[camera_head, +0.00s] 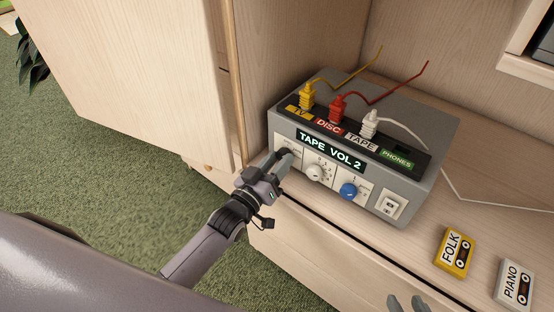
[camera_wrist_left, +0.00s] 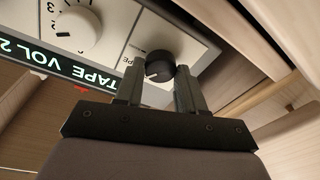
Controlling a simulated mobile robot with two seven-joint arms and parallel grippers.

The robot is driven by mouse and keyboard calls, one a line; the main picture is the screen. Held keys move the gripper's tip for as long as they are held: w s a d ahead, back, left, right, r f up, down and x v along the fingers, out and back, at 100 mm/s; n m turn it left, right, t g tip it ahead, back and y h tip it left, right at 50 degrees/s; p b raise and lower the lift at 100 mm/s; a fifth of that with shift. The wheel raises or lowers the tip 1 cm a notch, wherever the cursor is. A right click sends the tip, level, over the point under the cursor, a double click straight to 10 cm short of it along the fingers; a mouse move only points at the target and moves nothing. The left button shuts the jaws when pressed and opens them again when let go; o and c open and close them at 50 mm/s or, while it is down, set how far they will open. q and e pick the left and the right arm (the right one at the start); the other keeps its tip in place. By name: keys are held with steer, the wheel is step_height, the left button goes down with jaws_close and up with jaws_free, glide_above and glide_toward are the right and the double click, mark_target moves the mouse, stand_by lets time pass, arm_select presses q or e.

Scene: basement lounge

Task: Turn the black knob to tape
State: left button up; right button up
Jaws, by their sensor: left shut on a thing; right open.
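The grey amplifier box (camera_head: 412,199) stands on the wooden shelf, and its lit display (camera_head: 331,152) reads "TAPE VOL 2". The black knob (camera_wrist_left: 159,66) is at the left end of its front panel. My left gripper (camera_head: 280,160) reaches the panel from the lower left and is shut on the black knob, a finger on either side in the left wrist view (camera_wrist_left: 160,85). In the head view the fingers mostly cover the knob. My right gripper (camera_head: 408,304) shows only its fingertips at the bottom edge, apart and empty.
A white knob (camera_head: 315,172), a blue knob (camera_head: 348,190) and a white switch (camera_head: 390,205) sit right of the black knob. Yellow, red and white plugs (camera_head: 369,124) stand on top. A yellow FOLK cassette (camera_head: 454,251) and a white PIANO cassette (camera_head: 514,284) lie on the shelf.

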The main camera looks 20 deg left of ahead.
arm_select(q)
steer(key=shift+m, duration=0.9)
arm_select(e)
steer(key=shift+d, duration=0.1)
steer(key=shift+s, duration=0.1)
arm_select(q)
steer(key=o, duration=1)
steer(key=shift+o, duration=0.2)
steer(key=shift+s+a+p, duration=0.2)
steer(key=shift+s+p, duration=0.1)
steer(key=shift+s, duration=0.3)
steer(key=p+v, duration=0.1)
steer(key=v, duration=0.5)
steer(key=shift+f, duration=0.1)
arm_select(e)
steer(key=shift+s+d+f+m+g, duration=0.35)
steer(key=shift+s+d, duration=0.1)
steer(key=shift+d, duration=0.15)
